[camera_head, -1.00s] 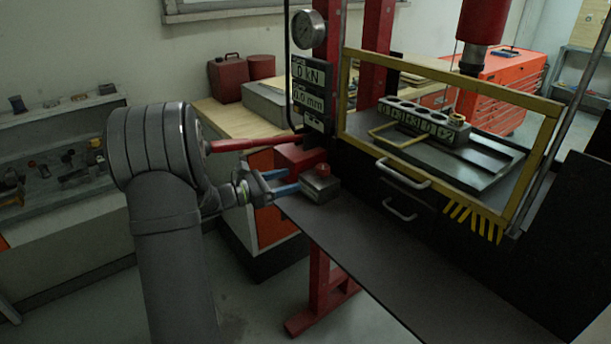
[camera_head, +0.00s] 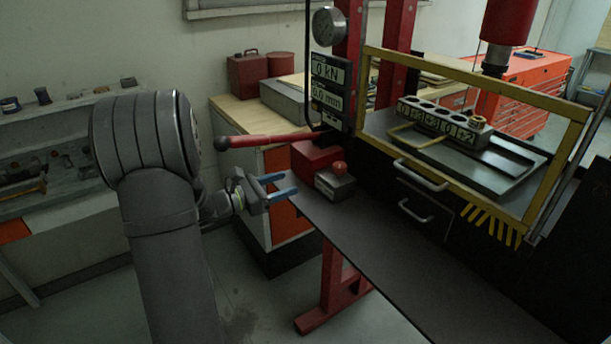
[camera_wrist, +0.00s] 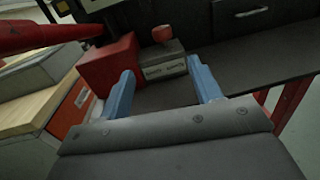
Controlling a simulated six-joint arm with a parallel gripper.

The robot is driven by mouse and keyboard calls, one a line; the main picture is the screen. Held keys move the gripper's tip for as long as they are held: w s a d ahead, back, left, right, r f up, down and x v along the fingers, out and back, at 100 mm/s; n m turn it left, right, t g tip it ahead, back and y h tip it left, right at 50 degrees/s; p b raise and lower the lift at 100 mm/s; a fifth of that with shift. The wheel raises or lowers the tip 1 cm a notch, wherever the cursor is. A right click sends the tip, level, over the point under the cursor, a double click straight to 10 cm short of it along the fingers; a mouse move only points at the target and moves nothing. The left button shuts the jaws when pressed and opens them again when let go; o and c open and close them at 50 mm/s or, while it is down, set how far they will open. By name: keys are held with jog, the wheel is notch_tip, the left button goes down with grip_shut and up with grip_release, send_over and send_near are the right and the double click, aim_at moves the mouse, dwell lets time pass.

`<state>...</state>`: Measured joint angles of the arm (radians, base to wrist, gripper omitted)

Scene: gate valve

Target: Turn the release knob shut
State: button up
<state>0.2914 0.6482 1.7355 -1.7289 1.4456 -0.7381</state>
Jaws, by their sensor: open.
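The release knob (camera_head: 338,168) is a small red knob on top of a grey valve block (camera_head: 335,186), beside the red pump body at the press. In the wrist view the knob (camera_wrist: 162,34) stands beyond my fingertips, above the grey block (camera_wrist: 164,62) with its pale label. My gripper (camera_head: 282,184) has two blue fingers, apart and empty, to the left of the block. In the wrist view my gripper (camera_wrist: 160,78) frames the block between its fingertips, short of the knob. No contact with the knob shows.
A red pump lever (camera_head: 265,139) reaches left from the red pump body (camera_head: 310,158), above my gripper. A yellow-framed guard (camera_head: 480,85) with a drawer handle (camera_head: 420,175) stands to the right. The dark bench top (camera_head: 390,245) is clear in front of the block.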

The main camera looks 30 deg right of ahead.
aim_at(334, 170)
jog(key=s+n+t, duration=0.3)
jog(key=s+t, duration=0.1)
jog(key=d, duration=0.6)
jog(key=w+d, duration=0.1)
jog(key=d, duration=0.4)
jog(key=w+d, duration=0.1)
jog(key=d, duration=0.5)
jog(key=shift+d, duration=0.35)
jog(key=shift+w+m+g, duration=0.1)
jog(key=shift+m+g, duration=0.2)
jog(key=c, duration=1)
